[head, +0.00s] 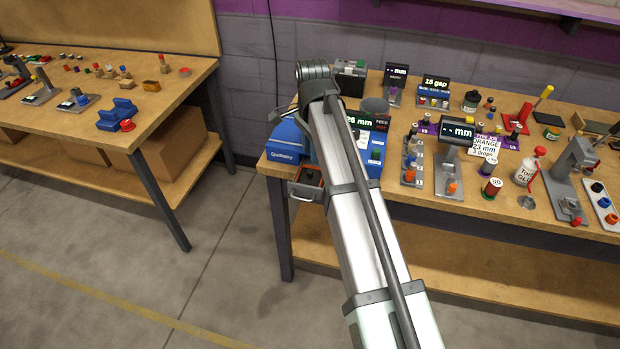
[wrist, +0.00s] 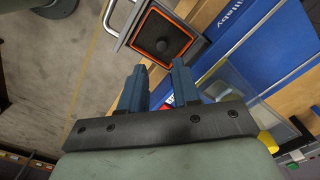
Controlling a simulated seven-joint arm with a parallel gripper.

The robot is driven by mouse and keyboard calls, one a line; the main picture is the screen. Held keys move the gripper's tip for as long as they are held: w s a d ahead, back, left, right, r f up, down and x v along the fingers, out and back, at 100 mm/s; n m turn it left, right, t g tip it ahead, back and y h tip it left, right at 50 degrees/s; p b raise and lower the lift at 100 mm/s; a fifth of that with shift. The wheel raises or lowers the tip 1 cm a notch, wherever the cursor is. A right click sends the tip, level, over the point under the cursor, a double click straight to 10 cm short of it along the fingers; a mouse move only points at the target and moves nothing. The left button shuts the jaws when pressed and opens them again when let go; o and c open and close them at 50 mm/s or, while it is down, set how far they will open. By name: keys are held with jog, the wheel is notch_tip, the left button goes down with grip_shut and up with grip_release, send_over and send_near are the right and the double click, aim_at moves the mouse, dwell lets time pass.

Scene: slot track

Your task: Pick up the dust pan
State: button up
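A grey, square, drawer-like tray with an orange inner edge, a dark inside and a loop handle appears to be the dust pan (wrist: 192,53). It sticks out at the front of a blue machine (wrist: 262,42). A dark round thing lies in it. In the head view the dust pan (head: 306,193) shows at the bench's left front corner, left of my arm. My gripper (wrist: 158,82) is open and empty in the wrist view, its fingertips below the pan in the picture and apart from its handle. My arm hides the gripper in the head view.
The blue machine (head: 288,141) sits on the right bench (head: 440,200), partly behind my arm. Several gauges, pots and tools crowd the bench to the right. A second bench (head: 100,125) stands at left. The floor (head: 215,230) between the benches is clear.

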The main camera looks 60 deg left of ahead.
aim_at(310, 171)
jog(key=shift+f, duration=1.6)
jog(key=shift+s+a+f, duration=0.1)
jog(key=shift+s+f, duration=0.05)
jog(key=shift+f, duration=1.2)
jog(key=shift+s+a+f, duration=0.1)
jog(key=shift+f, duration=1.2)
grip_shut()
